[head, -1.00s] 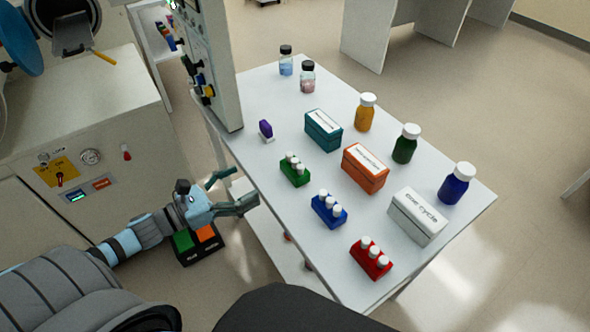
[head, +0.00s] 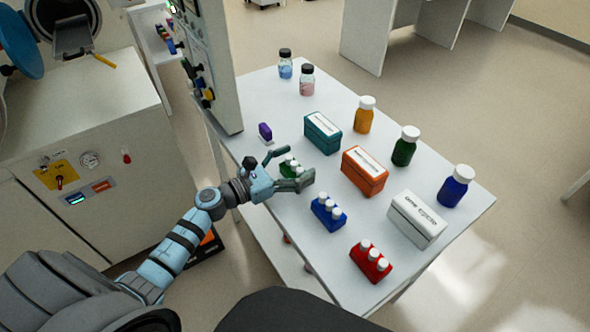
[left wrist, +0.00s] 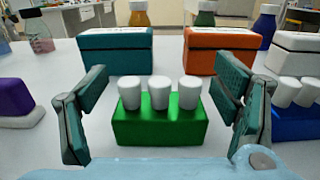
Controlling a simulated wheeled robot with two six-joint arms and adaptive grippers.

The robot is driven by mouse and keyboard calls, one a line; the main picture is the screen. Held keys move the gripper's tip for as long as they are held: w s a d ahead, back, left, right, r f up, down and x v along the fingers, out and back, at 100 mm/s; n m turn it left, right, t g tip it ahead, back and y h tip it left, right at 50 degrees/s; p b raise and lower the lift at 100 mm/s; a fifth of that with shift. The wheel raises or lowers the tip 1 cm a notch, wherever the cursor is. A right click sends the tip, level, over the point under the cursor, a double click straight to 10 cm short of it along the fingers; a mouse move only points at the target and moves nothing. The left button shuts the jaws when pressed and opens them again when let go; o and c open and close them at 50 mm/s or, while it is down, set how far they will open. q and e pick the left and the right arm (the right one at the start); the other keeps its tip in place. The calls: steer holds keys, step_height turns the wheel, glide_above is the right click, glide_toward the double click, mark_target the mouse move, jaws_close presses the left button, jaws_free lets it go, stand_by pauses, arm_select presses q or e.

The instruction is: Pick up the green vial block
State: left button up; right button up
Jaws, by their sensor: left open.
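The green vial block (left wrist: 160,125) holds three white-capped vials and sits on the white table. In the left wrist view it lies between the two fingers of my left gripper (left wrist: 158,115), with a gap on each side. In the head view the green vial block (head: 289,167) is partly hidden by my left gripper (head: 292,168), which is open with one finger on each side of it. My right gripper is not in view.
The blue vial block (head: 328,212) stands close to the right finger. The teal box (head: 323,135) and orange box (head: 364,173) stand behind the green block. A purple item (head: 265,132) is to the left. The red vial block (head: 371,263) is nearer the front edge.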

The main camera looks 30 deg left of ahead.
arm_select(q)
steer(key=shift+s, duration=0.1)
steer(key=c, duration=1.4)
steer(key=shift+o, duration=0.2)
steer(key=shift+r, duration=0.1)
